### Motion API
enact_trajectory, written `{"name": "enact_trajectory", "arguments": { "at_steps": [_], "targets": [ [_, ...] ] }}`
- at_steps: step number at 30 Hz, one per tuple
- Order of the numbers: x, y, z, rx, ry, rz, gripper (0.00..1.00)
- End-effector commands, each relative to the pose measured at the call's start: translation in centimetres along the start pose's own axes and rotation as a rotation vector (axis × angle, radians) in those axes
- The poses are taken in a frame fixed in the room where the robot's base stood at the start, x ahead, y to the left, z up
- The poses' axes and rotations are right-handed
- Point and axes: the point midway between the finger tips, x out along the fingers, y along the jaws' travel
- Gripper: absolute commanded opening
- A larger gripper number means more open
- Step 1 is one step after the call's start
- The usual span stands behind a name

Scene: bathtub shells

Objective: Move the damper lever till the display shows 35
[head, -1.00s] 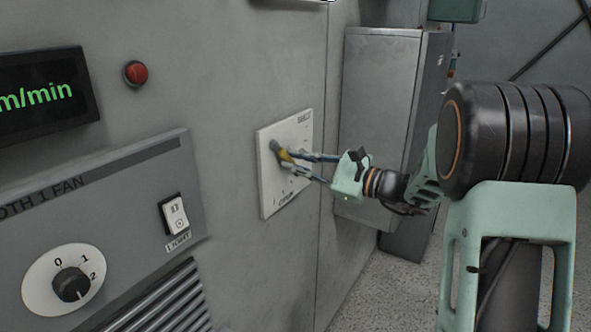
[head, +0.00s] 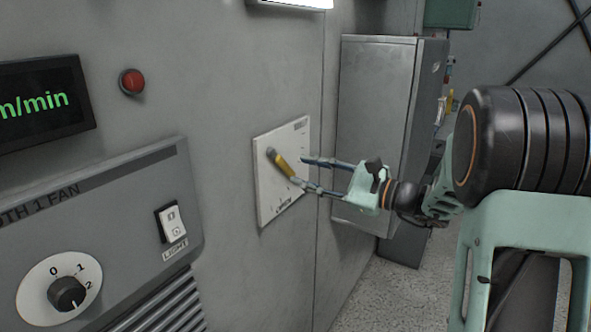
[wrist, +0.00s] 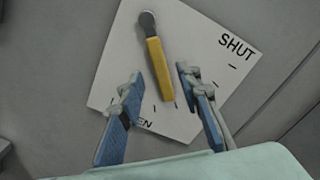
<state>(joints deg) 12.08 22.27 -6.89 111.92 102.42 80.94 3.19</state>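The damper lever (head: 283,164) has a yellow handle on a dark pivot and sits on a white plate (head: 297,137) on the grey wall. In the wrist view the lever (wrist: 158,68) points down and slightly right, with "SHUT" at the plate's upper right and a partly hidden "OPEN" at the bottom. My gripper (head: 312,174) is open in front of the plate. In the wrist view its blue-padded fingers (wrist: 160,95) are spread on either side of the lever's lower end, apart from it. The display (head: 45,103) shows only green "m/min"; its number is out of view.
A fan panel (head: 110,220) with a rotary knob (head: 67,293) and a light switch (head: 171,222) is left of the plate. A red button (head: 132,82) is above the panel. A grey cabinet (head: 375,110) stands just right of the plate.

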Motion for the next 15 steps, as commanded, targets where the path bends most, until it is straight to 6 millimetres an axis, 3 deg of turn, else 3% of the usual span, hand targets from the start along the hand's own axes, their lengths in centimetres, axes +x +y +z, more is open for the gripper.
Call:
{"name": "enact_trajectory", "arguments": {
  "at_steps": [6, 15],
  "targets": [
    [-4.9, -0.1, -0.1, 0.000, 0.002, -0.003, 0.32],
    [-8.0, 0.0, 0.0, 0.001, 0.000, 0.000, 0.32]
  ]
}}
